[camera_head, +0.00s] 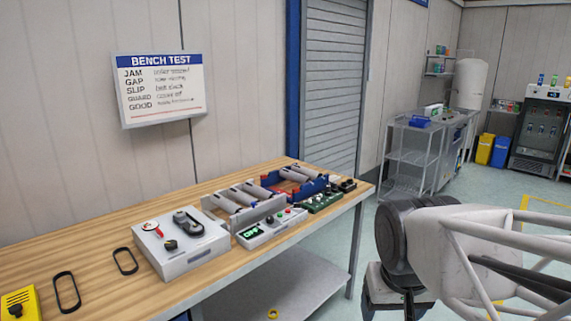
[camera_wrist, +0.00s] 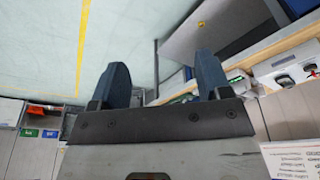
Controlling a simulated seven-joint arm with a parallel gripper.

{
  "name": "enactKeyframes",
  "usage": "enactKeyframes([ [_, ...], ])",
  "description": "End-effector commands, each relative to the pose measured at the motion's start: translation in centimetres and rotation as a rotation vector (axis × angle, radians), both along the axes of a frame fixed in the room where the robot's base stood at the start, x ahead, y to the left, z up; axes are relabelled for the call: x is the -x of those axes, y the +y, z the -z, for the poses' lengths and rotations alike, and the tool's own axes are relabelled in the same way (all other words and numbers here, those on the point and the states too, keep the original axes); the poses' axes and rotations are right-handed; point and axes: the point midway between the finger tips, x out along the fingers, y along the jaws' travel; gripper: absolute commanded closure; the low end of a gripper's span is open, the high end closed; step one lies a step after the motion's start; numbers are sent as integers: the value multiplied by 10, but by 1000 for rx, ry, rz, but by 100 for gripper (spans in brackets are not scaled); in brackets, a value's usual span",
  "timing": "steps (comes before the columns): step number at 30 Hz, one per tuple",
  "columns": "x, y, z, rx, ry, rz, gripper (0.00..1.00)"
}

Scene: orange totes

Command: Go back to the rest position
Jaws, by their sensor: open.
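My gripper (camera_wrist: 161,80) shows in the wrist view with its two dark blue fingers spread wide apart. Nothing is between the fingers. In the head view my arm reaches in from the right side, and its dark wrist end hangs low, in front of the bench's right end and apart from it. The fingertips cannot be made out clearly there. The wooden workbench (camera_head: 98,237) runs along the wall to the left of my arm.
On the bench are a grey control box (camera_head: 178,262), a small panel with a green display (camera_head: 270,229), a roller conveyor (camera_head: 232,205), black loops (camera_head: 66,292) and a yellow box (camera_head: 20,304). A metal shelf table (camera_head: 413,151) stands behind. The floor between is clear.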

Motion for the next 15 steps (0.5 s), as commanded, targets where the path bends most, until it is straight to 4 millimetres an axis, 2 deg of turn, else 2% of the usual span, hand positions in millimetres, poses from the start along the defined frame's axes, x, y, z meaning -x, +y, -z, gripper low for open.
enactKeyframes([
  [3,23,-8,8,-4,-1,-4,29],
  [6,35,-11,13,-7,-1,-9,29],
  [15,44,-14,17,-9,1,-14,29],
])
